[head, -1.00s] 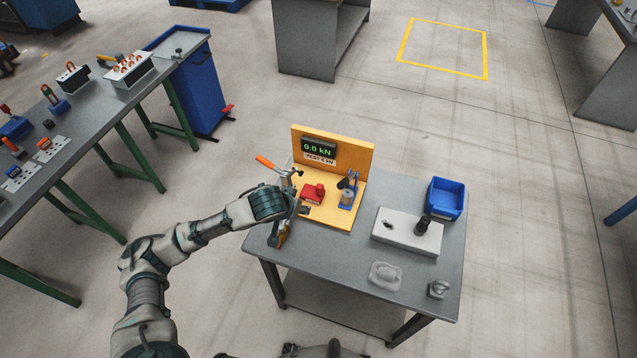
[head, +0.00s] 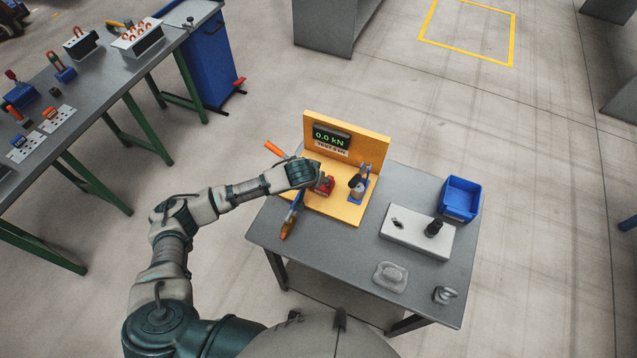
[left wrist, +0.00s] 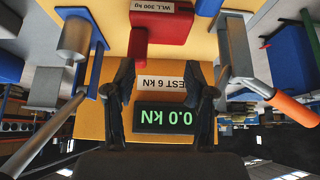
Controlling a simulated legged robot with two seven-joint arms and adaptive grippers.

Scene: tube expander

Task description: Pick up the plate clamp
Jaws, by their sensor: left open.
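The red block marked "WLL 300 kg" (head: 326,187), which looks like the plate clamp, sits on the base of the yellow test stand (head: 345,209). It also shows at the top of the left wrist view (left wrist: 162,20). My left gripper (head: 313,182) is over the left part of the stand, close to the red block and partly hiding it in the head view. In the left wrist view its two dark fingers (left wrist: 164,88) are apart with nothing between them. They point towards the red block, and no contact shows. My right gripper is not in view.
An orange-handled lever clamp (left wrist: 286,104) is on one side of the fingers, a blue holder with a grey cylinder (left wrist: 76,36) on the other. The upright board carries a "0.0 kN" display (head: 332,136). A grey block (head: 417,233) and blue bin (head: 460,198) stand right.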

